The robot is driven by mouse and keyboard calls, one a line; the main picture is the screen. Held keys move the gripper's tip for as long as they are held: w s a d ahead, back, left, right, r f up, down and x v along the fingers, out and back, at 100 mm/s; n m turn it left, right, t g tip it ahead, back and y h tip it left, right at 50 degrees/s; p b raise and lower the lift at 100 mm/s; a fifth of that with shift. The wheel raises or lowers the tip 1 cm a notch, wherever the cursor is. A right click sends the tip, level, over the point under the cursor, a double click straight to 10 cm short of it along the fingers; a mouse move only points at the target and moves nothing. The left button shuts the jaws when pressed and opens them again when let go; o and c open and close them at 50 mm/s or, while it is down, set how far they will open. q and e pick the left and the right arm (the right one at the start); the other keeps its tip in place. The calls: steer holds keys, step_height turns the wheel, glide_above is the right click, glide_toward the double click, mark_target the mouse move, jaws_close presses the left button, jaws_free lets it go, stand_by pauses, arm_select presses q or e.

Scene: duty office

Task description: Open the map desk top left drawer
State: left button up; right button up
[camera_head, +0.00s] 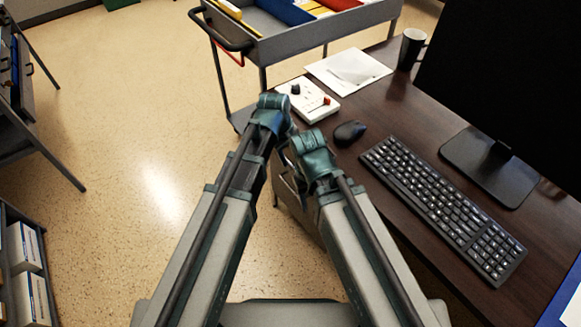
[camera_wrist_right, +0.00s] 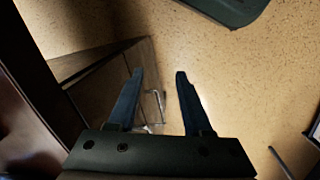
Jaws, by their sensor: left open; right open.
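The dark brown desk (camera_head: 395,108) stands on the right in the head view. Its front side is mostly hidden behind my arms. In the right wrist view, a greyish drawer front (camera_wrist_right: 112,85) at the desk's side carries a thin metal handle (camera_wrist_right: 158,104). My right gripper (camera_wrist_right: 159,73) is open and empty, with the handle showing between its fingers; I see no contact. Which drawer this is, I cannot tell.
On the desk are a keyboard (camera_head: 445,205), mouse (camera_head: 349,132), white control box (camera_head: 308,100), papers (camera_head: 348,70), mug (camera_head: 411,48) and monitor (camera_head: 510,80). A grey cart (camera_head: 290,45) stands beyond. Open floor (camera_head: 130,130) lies left, with shelving (camera_head: 22,225) at the edge.

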arm_select(q)
steer(key=shift+w+d+f+b, duration=0.1)
steer(key=shift+f+b, duration=0.25)
steer(key=shift+f, duration=0.25)
steer(key=shift+w+d+f+b, duration=0.1)
steer(key=shift+f+b, duration=0.25)
steer(key=shift+f, duration=0.25)
jaws_close()
stand_by(0.6)
